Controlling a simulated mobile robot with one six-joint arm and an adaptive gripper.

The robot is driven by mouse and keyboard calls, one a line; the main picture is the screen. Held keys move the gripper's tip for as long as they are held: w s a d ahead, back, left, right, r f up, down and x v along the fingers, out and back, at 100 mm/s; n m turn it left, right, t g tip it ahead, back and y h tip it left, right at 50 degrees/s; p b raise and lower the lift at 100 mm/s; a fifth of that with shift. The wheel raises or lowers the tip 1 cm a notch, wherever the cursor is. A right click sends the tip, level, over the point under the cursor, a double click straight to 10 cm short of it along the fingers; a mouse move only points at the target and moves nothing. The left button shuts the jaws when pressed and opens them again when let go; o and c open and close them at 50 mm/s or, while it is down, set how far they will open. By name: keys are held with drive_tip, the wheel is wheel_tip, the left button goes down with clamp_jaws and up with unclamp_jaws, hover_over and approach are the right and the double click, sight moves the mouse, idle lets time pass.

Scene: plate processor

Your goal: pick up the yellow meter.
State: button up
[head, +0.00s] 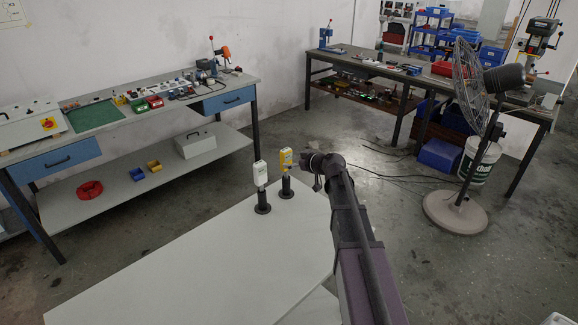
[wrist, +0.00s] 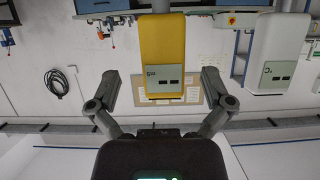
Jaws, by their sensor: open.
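The yellow meter (head: 286,159) stands upright on a black stand (head: 287,188) near the far edge of the white table. In the head view my gripper (head: 311,162) is just right of it, at about its height. In the wrist view the yellow meter (wrist: 162,60) appears upside down, between the two spread fingers of my open gripper (wrist: 161,86). A gap shows on each side, and I see no finger touching it. How deep it sits between the fingers I cannot tell.
A white meter (head: 260,173) on its own black stand is close left of the yellow one; it also shows in the wrist view (wrist: 272,58). The white table (head: 190,260) is otherwise clear. Workbenches stand beyond, and a fan (head: 467,85) is at the right.

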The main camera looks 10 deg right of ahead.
sight(289, 161)
drive_tip(key=shift+b+x, duration=0.75)
drive_tip(key=shift+x, duration=1.4)
drive_tip(key=shift+s, duration=0.1)
drive_tip(key=c, duration=1.2)
